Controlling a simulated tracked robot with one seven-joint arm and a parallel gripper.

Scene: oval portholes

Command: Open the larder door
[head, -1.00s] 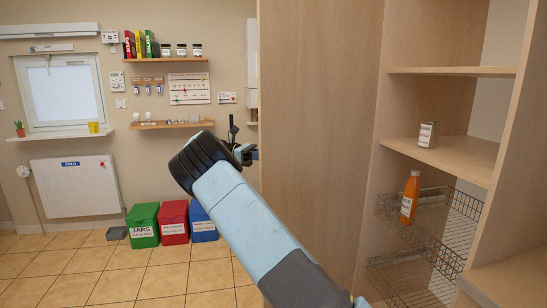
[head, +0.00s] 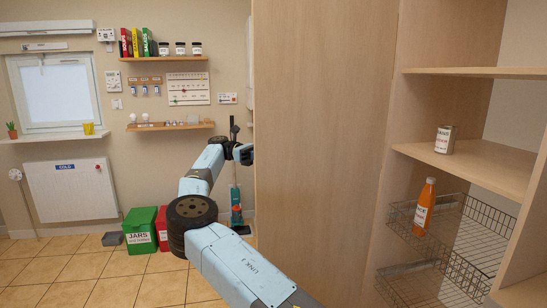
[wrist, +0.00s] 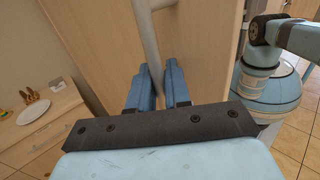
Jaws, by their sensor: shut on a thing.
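The larder door (head: 322,150) is a tall light-wood panel standing open in the middle of the head view. The larder interior (head: 465,165) shows to its right, with shelves and wire baskets. In the wrist view the door's pale face (wrist: 100,50) carries a grey bar handle (wrist: 147,35). My gripper (wrist: 157,72) is shut on this handle, one blue finger on each side of it. In the head view my arm reaches along the left of the door, and the gripper's fingers are hidden behind the door's left edge.
A tin (head: 445,139) stands on a larder shelf and an orange bottle (head: 424,206) in a wire basket (head: 470,225). A green bin (head: 140,232) and a red bin stand by the back wall. Tiled floor (head: 60,275) is clear at left. A drawer unit (wrist: 40,125) shows in the wrist view.

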